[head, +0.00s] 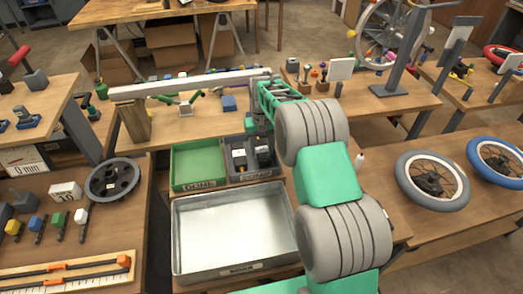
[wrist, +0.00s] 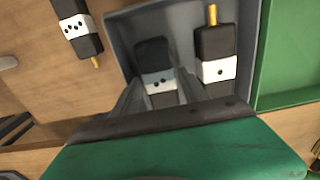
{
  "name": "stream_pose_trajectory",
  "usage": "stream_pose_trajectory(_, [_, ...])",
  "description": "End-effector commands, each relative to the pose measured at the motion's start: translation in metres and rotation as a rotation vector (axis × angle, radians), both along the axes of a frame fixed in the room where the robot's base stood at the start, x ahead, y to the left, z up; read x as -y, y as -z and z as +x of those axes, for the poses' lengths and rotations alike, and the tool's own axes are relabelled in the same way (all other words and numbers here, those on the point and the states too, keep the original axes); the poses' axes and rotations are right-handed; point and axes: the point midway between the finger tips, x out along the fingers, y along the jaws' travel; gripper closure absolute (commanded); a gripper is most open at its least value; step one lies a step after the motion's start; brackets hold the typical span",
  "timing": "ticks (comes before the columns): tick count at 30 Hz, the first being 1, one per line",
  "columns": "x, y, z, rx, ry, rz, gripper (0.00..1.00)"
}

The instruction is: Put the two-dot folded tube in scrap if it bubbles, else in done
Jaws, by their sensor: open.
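I cannot make out a scrap label.
A large metal tray (head: 235,268), apparently labelled SOAK, lies in front of both trays. Another dotted tube (wrist: 76,28) lies outside the grey tray. A white beam (head: 190,83) spans behind. Wheels (head: 432,182) lie at right; a dark disc (head: 113,180) lies left.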

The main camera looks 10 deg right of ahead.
Motion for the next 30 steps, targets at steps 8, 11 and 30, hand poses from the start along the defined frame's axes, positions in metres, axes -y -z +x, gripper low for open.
stream_pose_trajectory(8, [0.000,-0.070,0.001,0.006,0.000,0.000,0.49])
stream_pose_trajectory(11, [0.000,-0.090,0.001,0.003,0.000,0.000,0.49])
stream_pose_trajectory(30, [-0.003,-0.163,-0.225,0.239,-0.014,-0.001,0.49])
